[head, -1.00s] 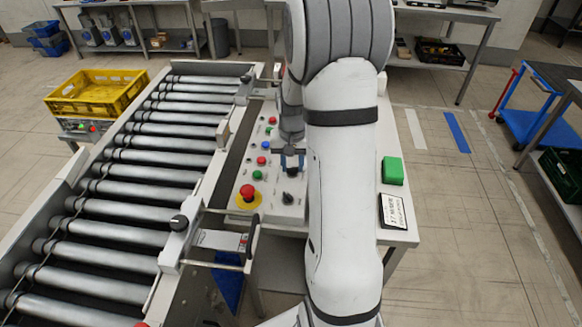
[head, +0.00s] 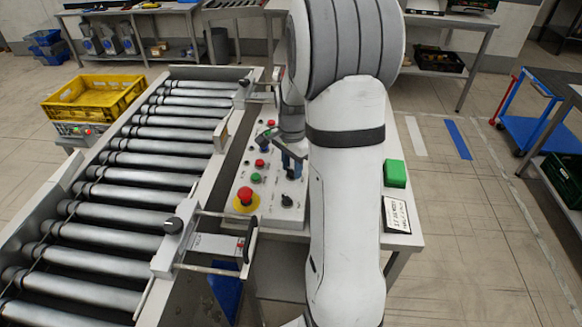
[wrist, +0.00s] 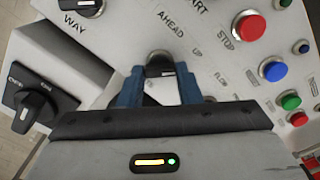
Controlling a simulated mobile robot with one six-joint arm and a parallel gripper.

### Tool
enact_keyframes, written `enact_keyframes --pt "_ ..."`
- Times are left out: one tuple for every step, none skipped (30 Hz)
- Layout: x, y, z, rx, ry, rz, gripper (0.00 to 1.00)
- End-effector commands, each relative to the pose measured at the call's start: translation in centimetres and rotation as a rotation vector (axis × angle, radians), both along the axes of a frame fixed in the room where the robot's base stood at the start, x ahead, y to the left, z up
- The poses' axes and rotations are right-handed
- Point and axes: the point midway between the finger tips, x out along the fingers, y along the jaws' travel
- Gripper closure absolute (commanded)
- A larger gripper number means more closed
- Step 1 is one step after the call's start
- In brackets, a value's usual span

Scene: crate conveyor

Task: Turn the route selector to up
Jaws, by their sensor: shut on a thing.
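The route selector (wrist: 160,62) is a black knob on the grey control panel, between the labels "AHEAD" and "UP" in the wrist view. Its own label is mostly covered by my gripper; only "TE" shows. My gripper (wrist: 160,82) has its two blue fingers on either side of the knob and is shut on it. Which label the knob points to is not clear. In the head view my gripper (head: 281,150) is over the panel, turned at a slant, and hides the selector.
Red, green and blue buttons line the panel. A red mushroom button (head: 245,196) and another black knob (head: 287,200) are at its near end. A roller conveyor (head: 120,190) runs along the left. A green block (head: 395,173) lies right of my arm.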

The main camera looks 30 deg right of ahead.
Motion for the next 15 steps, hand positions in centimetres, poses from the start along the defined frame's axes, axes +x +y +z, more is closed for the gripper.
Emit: enact_keyframes --pt "0.14 0.18 -0.01 0.003 -0.003 -0.017 0.92" --pt "0.14 0.18 -0.01 0.003 -0.003 -0.027 0.92" --pt "0.14 0.18 0.0 0.003 -0.003 -0.04 0.92" --pt "0.14 0.18 0.0 0.003 -0.003 -0.047 0.92" --pt "0.13 0.19 0.01 0.003 -0.003 -0.053 0.92" --pt "0.13 0.19 0.02 0.003 -0.003 -0.062 0.92" --pt "0.13 0.19 0.03 0.003 -0.003 -0.067 0.92" --pt "0.14 0.2 0.03 0.003 -0.003 -0.07 0.92" --pt "0.14 0.2 0.04 0.003 -0.003 -0.074 0.92" --pt "0.14 0.2 0.05 0.003 -0.003 -0.076 0.92" --pt "0.14 0.2 0.05 0.003 -0.003 -0.078 0.92" --pt "0.14 0.2 0.06 0.003 -0.003 -0.079 0.92" --pt "0.14 0.2 0.06 0.003 -0.003 -0.08 0.92" --pt "0.15 0.2 0.07 0.003 -0.003 -0.08 0.92" --pt "0.15 0.2 0.07 0.003 -0.003 -0.08 0.92"
